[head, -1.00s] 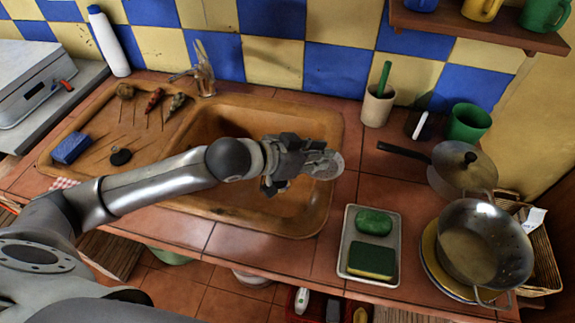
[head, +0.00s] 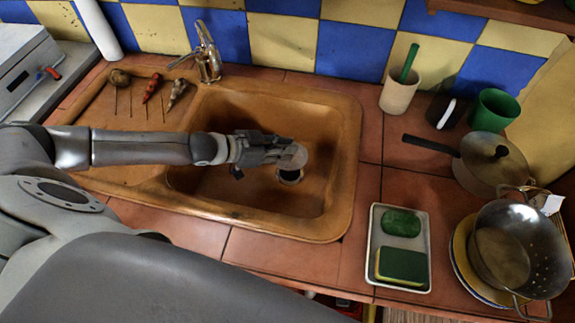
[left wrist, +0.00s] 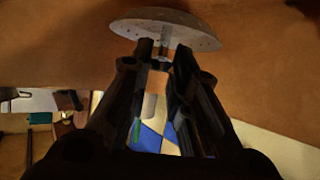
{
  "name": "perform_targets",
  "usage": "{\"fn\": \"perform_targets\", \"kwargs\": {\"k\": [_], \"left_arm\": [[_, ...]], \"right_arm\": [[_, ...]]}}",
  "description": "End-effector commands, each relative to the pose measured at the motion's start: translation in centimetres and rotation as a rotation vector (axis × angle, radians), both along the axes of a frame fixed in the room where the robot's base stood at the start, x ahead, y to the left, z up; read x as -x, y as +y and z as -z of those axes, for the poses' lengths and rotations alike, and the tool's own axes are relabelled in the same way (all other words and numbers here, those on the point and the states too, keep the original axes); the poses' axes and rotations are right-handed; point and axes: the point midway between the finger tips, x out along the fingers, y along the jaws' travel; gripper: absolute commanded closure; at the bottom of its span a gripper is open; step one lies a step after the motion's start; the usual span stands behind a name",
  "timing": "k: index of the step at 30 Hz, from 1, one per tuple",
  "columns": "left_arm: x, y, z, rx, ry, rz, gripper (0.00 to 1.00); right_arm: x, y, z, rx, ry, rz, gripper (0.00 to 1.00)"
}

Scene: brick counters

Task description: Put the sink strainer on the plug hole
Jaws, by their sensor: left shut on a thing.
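My left gripper (head: 266,150) is over the sink basin, shut on the sink strainer (head: 292,157), a round metal disc with small holes. In the left wrist view, the strainer (left wrist: 166,28) shows as a shallow dome beyond the fingertips, held by a small stem between them (left wrist: 163,60). The dark plug hole (head: 289,175) is in the floor of the brown sink (head: 340,180), just below the strainer in the head view; the strainer hides part of its upper edge. The strainer looks raised above it, but the height is hard to tell. My right gripper is not in view.
The tap (head: 207,55) stands behind the basin. A tray (head: 378,218) with a green soap (head: 401,222) and a sponge (head: 402,265) lies right of the sink. A pan (head: 490,160) and a colander (head: 515,245) stand farther right.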

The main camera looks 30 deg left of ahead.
Motion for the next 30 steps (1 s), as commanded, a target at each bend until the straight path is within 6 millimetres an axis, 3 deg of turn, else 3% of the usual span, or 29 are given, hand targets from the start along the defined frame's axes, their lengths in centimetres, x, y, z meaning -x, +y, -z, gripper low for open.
{"fn": "perform_targets", "kwargs": {"k": [3, 15, 28, 29, 30], "left_arm": [[0.0, -0.1, 2.2, 0.003, 0.001, -0.001, 1.0], [-0.1, -0.1, 6.8, 0.002, 0.0, 0.0, 1.0], [0.0, -0.1, 7.6, 0.001, 0.0, 0.001, 1.0], [0.0, -0.1, 7.5, 0.001, 0.0, 0.001, 0.78], [0.0, -0.1, 7.5, 0.001, 0.0, 0.001, 0.73]], "right_arm": [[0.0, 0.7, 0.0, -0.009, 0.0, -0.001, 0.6], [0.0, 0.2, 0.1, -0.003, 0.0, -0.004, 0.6], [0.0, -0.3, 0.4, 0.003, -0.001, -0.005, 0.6], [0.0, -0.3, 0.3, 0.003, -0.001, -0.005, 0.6], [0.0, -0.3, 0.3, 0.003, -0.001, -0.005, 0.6]]}}
